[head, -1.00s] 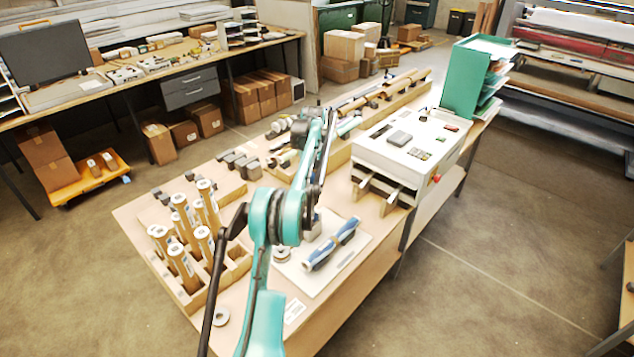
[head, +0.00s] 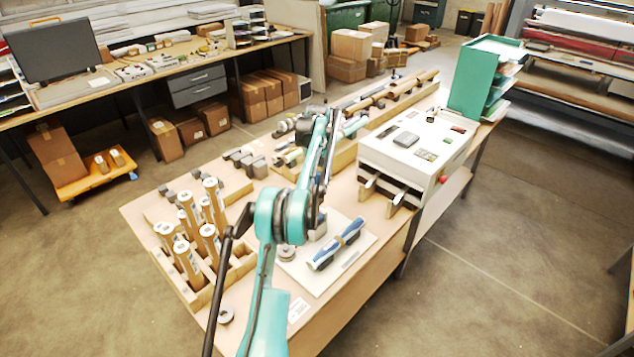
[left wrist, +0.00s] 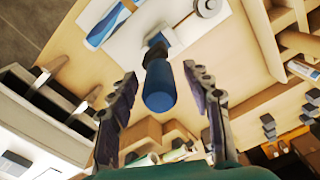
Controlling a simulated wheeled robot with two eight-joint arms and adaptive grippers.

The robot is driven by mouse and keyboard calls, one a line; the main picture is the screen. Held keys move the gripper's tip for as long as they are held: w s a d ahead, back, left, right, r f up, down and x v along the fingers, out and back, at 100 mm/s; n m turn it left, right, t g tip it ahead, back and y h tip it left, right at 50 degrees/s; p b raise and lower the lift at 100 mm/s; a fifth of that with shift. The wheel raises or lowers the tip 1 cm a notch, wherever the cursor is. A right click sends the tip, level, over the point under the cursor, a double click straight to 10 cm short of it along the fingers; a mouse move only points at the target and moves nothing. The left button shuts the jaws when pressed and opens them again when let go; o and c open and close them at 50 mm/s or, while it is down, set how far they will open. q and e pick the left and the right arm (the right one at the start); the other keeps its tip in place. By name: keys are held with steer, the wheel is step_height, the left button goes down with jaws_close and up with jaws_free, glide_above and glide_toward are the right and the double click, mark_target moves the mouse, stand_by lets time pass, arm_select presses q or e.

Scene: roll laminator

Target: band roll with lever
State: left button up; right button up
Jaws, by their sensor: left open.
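A blue roll (head: 324,258) lies on a white board (head: 318,283) near the table's front edge. The roll also shows at the upper left in the left wrist view (left wrist: 106,27). A blue cylindrical handle (left wrist: 160,88) on a dark stem, apparently the lever, rises from the board area. My left gripper (left wrist: 160,74) is open, with one finger on each side of the handle. Gaps show on both sides, so it is not gripped. In the head view my left arm hides most of the lever and the fingertips. My right gripper is not in view.
A white laminator (head: 412,150) stands right of the board. A wooden rack (head: 240,270) of upright cardboard tubes is at the left. A round grey tape roll (head: 287,253) sits on the board's left side, and a green file tray (head: 476,78) stands behind the laminator.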

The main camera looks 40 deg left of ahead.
arm_select(q)
step_height(320, 180, up, 7)
stand_by(0.3)
stand_by(0.6)
steer(key=shift+w+d+b, duration=0.15)
steer(key=shift+d+b, duration=0.15)
steer(key=shift+d, duration=0.05)
steer(key=s+d+m+t+y+b, duration=0.1)
steer(key=s+d+m+t+b, duration=0.15)
steer(key=s+d+b, duration=0.6)
steer(key=s+d+m+t+b, duration=0.1)
steer(key=d+m+b, duration=0.25)
steer(key=d, duration=1.05)
steer(key=s+d+f+m+t+b, duration=0.2)
steer(key=s+d+f+m+b, duration=0.1)
steer(key=s+d+f, duration=0.4)
steer(key=s+d+f+m+t+h+b, duration=0.1)
steer(key=s+d+f+b, duration=0.5)
steer(key=s+f, duration=0.7)
step_height(320, 180, down, 3)
steer(key=shift+s+d+r+m+t, duration=0.15)
steer(key=shift+s+d+m+t, duration=0.25)
steer(key=shift+d+m, duration=0.4)
